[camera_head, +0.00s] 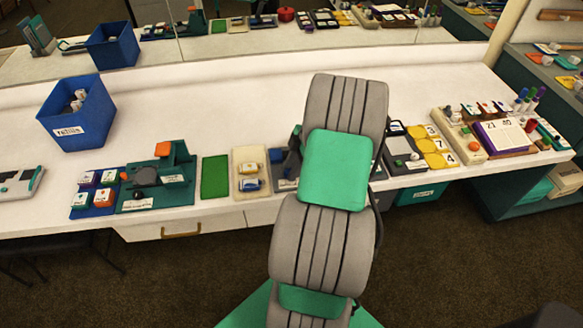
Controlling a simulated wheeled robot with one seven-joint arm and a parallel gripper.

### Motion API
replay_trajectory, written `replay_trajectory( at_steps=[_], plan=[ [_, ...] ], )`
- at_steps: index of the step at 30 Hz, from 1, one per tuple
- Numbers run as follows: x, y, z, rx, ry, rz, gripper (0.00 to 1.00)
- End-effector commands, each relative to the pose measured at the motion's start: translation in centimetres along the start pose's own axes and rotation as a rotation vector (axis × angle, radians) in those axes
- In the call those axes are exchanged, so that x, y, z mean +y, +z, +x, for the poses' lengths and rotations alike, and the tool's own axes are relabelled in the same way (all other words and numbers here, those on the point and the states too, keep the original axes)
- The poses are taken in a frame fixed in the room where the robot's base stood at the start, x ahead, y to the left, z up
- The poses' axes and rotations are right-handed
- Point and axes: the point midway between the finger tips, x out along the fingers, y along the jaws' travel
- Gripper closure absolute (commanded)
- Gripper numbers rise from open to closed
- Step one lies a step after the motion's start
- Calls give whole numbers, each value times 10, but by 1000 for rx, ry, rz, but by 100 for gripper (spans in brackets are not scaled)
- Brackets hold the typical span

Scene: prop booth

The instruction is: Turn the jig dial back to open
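A dark green fixture (180,187) stands near the front edge of the white counter, left of centre, and looks like the jig. It has an upright block with an orange patch and a pale label along its front. A black round part (146,175), perhaps the dial, sits on its left side; its setting is too small to read. My grey and green arm rises through the middle of the view, right of the fixture and apart from it. My gripper does not show. Part of a dark blue device (284,184) shows beside my arm, which hides the rest.
A blue bin (77,117) with white items stands at the back left. Tiles on a blue tray (83,213), a green mat (215,177) and a beige tray (238,161) flank the fixture. Yellow number tiles (431,145) lie right of my arm. The counter behind the fixture is clear.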

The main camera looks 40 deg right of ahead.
Motion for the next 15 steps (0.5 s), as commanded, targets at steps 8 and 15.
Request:
replay_trajectory(
  at_steps=[8, 15],
  plan=[
    [0, 0, 0, 0, 0, 0, 92],
    [0, 0, 0, 0, 0, 0, 100]
  ],
)
